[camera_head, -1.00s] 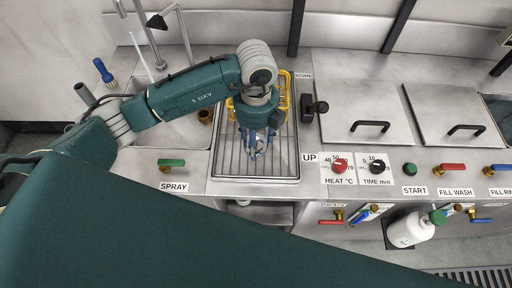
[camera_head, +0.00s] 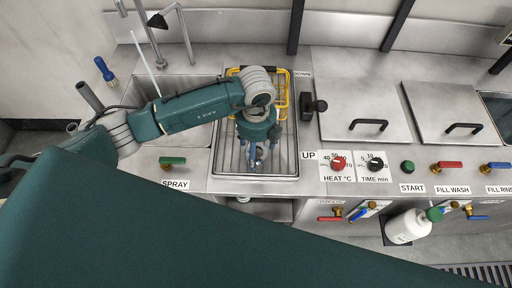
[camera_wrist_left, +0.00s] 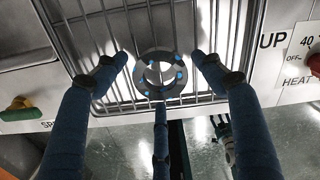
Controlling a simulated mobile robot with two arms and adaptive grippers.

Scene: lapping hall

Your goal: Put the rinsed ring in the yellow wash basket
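The ring (camera_wrist_left: 146,84), a dark flat ring with blue spots, shows in the left wrist view over the bars of the wire rack (camera_wrist_left: 225,20). It appears to lie on the rack near its front edge. My left gripper (camera_wrist_left: 160,72) points down with its three blue fingers spread around the ring; gaps show at the left and right fingers. I cannot tell if the lower finger touches it. In the head view the left gripper (camera_head: 255,160) is over the front of the rack and hides most of the ring. The yellow wash basket (camera_head: 287,93) stands behind, partly hidden by my arm.
A sink with the spray lever (camera_head: 172,161) is left of the rack. A black-handled lever (camera_head: 319,106) and the heat knob (camera_head: 338,162) are at its right. Closed lids (camera_head: 365,95) lie farther right. A white bottle (camera_head: 407,227) hangs below the front.

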